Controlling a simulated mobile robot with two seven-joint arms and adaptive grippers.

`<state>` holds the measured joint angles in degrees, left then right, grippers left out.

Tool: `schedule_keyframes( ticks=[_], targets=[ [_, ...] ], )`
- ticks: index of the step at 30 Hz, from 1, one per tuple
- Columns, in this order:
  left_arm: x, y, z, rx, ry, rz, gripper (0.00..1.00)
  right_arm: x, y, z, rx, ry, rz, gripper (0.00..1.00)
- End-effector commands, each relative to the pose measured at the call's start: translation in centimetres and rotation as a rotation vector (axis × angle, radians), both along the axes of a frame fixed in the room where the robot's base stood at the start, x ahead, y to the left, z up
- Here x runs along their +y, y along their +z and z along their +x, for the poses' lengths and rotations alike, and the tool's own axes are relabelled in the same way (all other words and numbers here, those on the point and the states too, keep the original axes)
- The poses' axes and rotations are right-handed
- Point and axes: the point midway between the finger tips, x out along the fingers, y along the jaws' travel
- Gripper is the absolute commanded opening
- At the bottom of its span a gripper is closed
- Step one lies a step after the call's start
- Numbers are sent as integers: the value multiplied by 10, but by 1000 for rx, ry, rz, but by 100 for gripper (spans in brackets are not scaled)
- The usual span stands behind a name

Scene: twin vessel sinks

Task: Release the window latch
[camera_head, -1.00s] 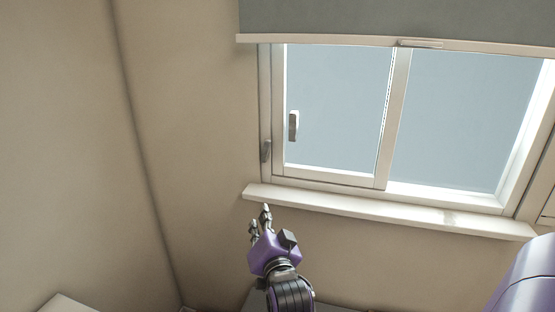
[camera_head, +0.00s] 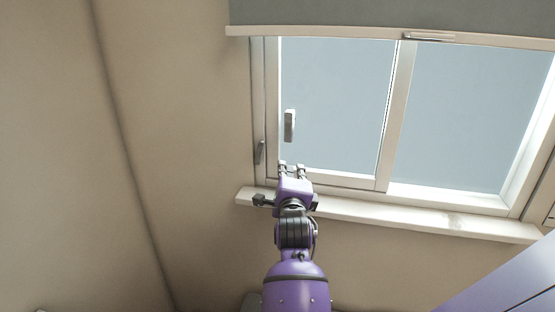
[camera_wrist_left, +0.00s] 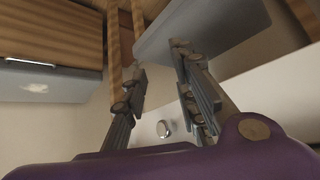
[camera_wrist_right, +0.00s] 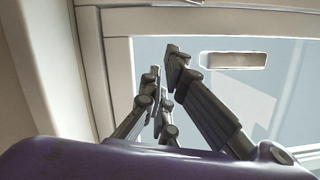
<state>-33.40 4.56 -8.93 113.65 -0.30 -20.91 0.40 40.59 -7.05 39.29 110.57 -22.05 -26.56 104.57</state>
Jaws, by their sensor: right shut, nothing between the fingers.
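The window (camera_head: 335,110) has a pale frame and two panes. A small grey lever (camera_head: 260,152), which looks like the latch, sits upright on its left frame. A pale upright handle (camera_head: 290,126) shows at the left pane, above my right gripper. My right gripper (camera_head: 292,170) is shut and empty in front of the window's lower left corner, to the right of and a little below the grey lever. In the right wrist view the handle (camera_wrist_right: 233,60) lies right of the fingertips, apart from them. My left gripper (camera_wrist_left: 158,72) is open and empty, away from the window.
The sill (camera_head: 400,215) runs below the window, partly behind my right gripper. A grey blind (camera_head: 390,14) hangs across the top. A bare wall (camera_head: 175,130) is on the left. The left wrist view shows a wooden cabinet (camera_wrist_left: 50,35) and a round metal knob (camera_wrist_left: 163,128).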

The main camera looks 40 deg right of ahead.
Motion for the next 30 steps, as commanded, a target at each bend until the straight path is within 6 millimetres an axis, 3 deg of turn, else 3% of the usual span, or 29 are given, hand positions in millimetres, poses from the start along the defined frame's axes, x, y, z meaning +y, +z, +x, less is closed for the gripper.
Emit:
schedule_keyframes(
  ticks=[5, 10, 30],
  targets=[
    [-1, 8, 8, -19, -1, -3, 27, -23, 5, 31, 0, 0, -1, 0],
    [-4, 12, 12, -26, -2, -7, 27, -2, 10, 49, -2, 2, 2, 0],
    [-4, 8, 8, -16, -4, -8, 27, 7, 11, 66, 14, 1, -11, 0]
  ],
)
